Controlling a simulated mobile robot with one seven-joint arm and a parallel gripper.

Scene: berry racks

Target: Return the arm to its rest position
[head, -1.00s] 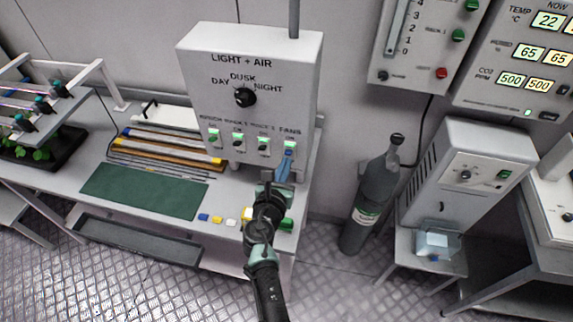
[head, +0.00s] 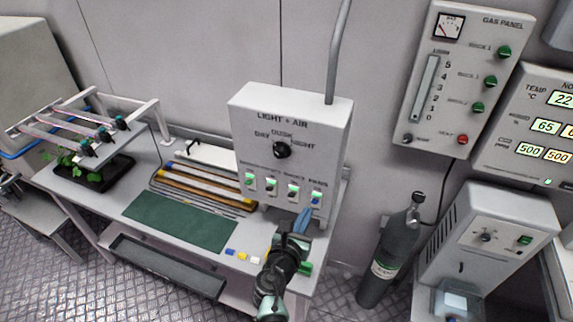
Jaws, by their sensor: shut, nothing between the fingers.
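My arm reaches up from the bottom of the head view, and my gripper (head: 303,221) is at its end, with blue fingers. The gripper is shut and empty. It is in front of the lower right part of the light and air box (head: 290,130), below the fans switch (head: 316,198). I cannot tell whether the fingertips touch the box. The box has a black dial (head: 282,150) and a row of lit switches.
The bench holds a green mat (head: 180,221), a rack of rods (head: 205,188) and small coloured blocks (head: 242,254). A plant tray (head: 95,178) is at the left. A grey gas cylinder (head: 392,255) stands right of the bench. A gas panel (head: 460,80) hangs on the wall.

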